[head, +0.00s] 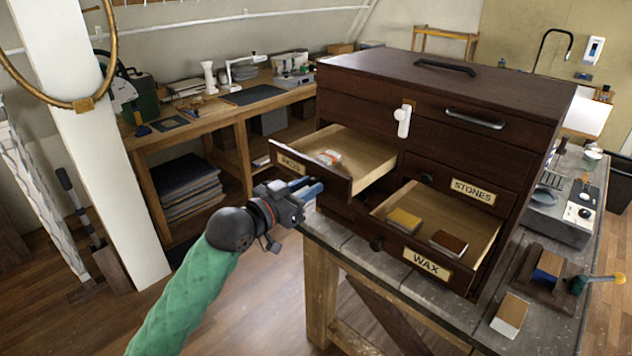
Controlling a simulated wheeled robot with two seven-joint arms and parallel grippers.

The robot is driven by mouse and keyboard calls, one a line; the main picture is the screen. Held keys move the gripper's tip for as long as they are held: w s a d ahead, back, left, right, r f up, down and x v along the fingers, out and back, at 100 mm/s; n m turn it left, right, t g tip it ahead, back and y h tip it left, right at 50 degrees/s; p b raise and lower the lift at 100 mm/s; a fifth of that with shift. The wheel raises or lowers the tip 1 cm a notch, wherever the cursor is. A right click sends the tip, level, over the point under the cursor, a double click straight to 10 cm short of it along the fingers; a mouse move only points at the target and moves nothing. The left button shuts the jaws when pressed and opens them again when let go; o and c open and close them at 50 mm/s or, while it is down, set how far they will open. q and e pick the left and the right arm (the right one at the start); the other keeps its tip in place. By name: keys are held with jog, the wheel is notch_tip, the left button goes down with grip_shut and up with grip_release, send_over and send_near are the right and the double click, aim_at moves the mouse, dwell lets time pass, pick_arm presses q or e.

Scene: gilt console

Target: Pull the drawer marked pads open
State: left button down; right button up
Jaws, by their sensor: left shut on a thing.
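The pads drawer (289,162) stands pulled out at the upper left of the dark wooden chest (420,90). Its label is partly legible, and a small white and orange item (328,157) lies inside. My left gripper (314,188) is at the lower right of this drawer's front, its blue fingers shut on the drawer's knob, which they hide. The wax drawer (470,281) is also open below and to the right, with a yellow block (403,221) and a brown block (448,243) inside. The stones drawer (440,175) is closed. My right gripper is not in view.
The chest stands on a grey-topped bench (345,240). A brown and white block (509,315) and a wooden holder (545,280) lie at its right. A wooden workbench (225,108) runs along the wall behind.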

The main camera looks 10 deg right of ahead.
pick_arm(q)
jog(key=shift+a, duration=0.15)
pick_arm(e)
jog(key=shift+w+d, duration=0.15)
pick_arm(q)
jog(key=c, duration=1.2)
grip_release()
jog(key=shift+o, duration=0.2)
jog(key=shift+s, duration=0.1)
jog(key=b+v, duration=0.3)
jog(key=v, duration=0.4)
jog(key=shift+s+a, duration=0.2)
jog(key=shift+a, duration=0.15)
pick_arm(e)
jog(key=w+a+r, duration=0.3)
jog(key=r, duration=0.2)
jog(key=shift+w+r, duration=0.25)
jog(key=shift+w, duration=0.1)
